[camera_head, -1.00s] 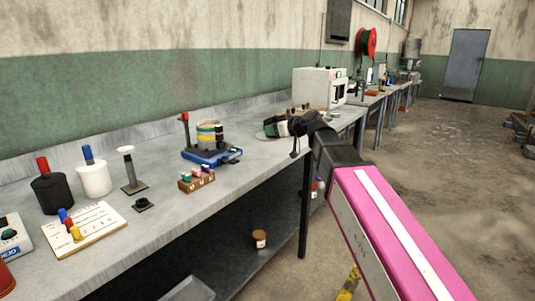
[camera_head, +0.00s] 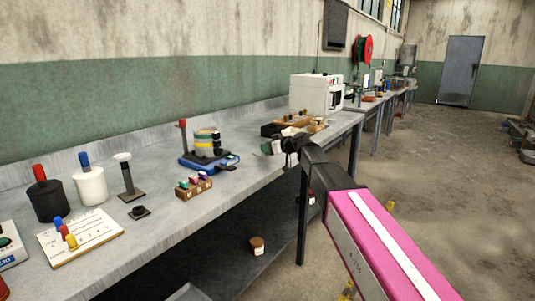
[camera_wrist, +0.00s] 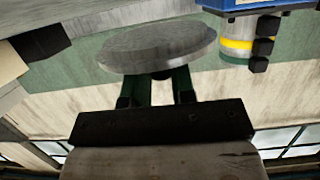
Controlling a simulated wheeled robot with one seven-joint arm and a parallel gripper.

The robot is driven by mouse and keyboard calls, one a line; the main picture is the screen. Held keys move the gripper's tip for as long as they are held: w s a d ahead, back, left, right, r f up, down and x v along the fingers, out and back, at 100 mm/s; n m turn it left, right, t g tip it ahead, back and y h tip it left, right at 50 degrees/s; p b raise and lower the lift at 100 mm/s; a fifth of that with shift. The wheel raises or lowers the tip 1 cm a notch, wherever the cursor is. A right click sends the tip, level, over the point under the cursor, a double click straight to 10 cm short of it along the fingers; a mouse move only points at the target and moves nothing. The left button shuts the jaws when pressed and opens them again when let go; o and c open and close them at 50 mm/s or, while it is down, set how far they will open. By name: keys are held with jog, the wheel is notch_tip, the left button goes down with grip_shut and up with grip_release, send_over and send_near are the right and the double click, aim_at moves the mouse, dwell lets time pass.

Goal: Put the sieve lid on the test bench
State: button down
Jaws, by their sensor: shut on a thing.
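The sieve lid (camera_wrist: 158,48) is a round grey disc in the upper middle of the wrist view. My gripper (camera_wrist: 162,78) has its green fingers shut on the lid at a small dark part, probably its knob. In the head view my gripper (camera_head: 268,148) is over the right part of the test bench (camera_head: 165,215), right of the sieve stack; the lid cannot be made out there. The sieve stack (camera_head: 207,143), with a yellow band, stands on a blue base and also shows in the wrist view (camera_wrist: 236,45), beside the lid.
A white oven-like box (camera_head: 315,95) and a wooden block (camera_head: 292,121) stand behind my gripper. A small rack of coloured pieces (camera_head: 193,187) sits in front of the sieve stack. Jars, a stand and a white board (camera_head: 80,238) are at left.

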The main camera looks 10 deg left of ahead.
jog(key=shift+f, duration=1.2)
jog(key=c, duration=1)
grip_release()
jog(key=shift+f, duration=0.1)
jog(key=shift+o, duration=0.2)
jog(key=shift+s+d, duration=0.1)
jog(key=v, duration=1.1)
jog(key=shift+s+d+r, duration=0.15)
jog(key=shift+d+r, duration=0.15)
